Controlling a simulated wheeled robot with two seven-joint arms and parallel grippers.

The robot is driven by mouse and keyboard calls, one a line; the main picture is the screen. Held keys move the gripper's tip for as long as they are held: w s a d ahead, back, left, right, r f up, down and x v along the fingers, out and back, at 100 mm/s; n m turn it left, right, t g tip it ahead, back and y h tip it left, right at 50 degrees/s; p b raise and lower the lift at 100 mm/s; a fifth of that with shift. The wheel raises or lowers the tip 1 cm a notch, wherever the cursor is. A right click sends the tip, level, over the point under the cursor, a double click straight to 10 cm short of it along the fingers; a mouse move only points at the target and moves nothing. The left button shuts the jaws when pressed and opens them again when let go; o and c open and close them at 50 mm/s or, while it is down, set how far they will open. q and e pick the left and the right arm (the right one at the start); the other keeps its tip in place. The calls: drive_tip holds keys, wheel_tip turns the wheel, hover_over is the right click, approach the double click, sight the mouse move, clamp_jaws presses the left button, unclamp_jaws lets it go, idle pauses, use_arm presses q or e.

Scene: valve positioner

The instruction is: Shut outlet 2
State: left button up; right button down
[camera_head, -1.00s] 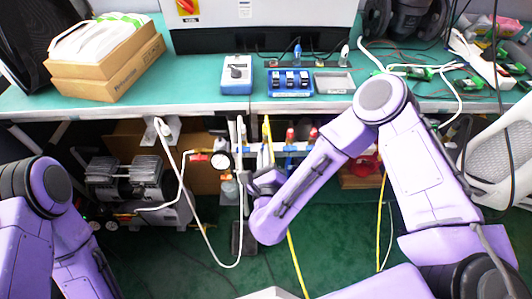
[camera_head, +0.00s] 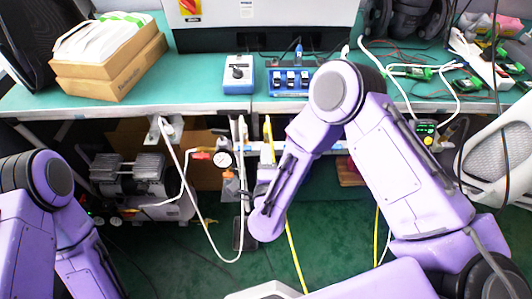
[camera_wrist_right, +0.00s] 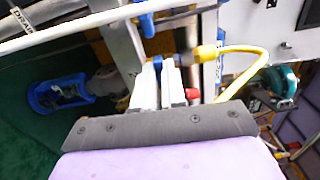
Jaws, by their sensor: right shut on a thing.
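The outlet manifold under the bench shows in the head view as a pale bar with blue fittings (camera_head: 340,147), largely hidden behind my right arm. A yellow hose with a yellow connector (camera_wrist_right: 207,53) joins it in the right wrist view. My right gripper (camera_wrist_right: 165,64) is shut at the manifold, its two fingers close together; the part between them is mostly hidden, seemingly a valve handle. A small red part (camera_wrist_right: 193,94) shows beside the fingers. I cannot tell which outlet is held. My left arm is at the lower left of the head view; its gripper is not visible.
A pressure gauge (camera_head: 223,159) and a white hose (camera_head: 190,205) hang left of my right gripper. A compressor (camera_head: 130,175) stands further left. The bench front edge (camera_head: 90,112) runs above. A small device with a green display (camera_head: 425,130) is at the right.

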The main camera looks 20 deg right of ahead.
drive_tip(key=shift+n, duration=0.4)
drive_tip(key=c, duration=1.2)
unclamp_jaws()
drive_tip(key=v, duration=1)
drive_tip(key=shift+s+b, duration=0.3)
drive_tip(key=shift+b, duration=0.05)
drive_tip(key=shift+a, duration=0.1)
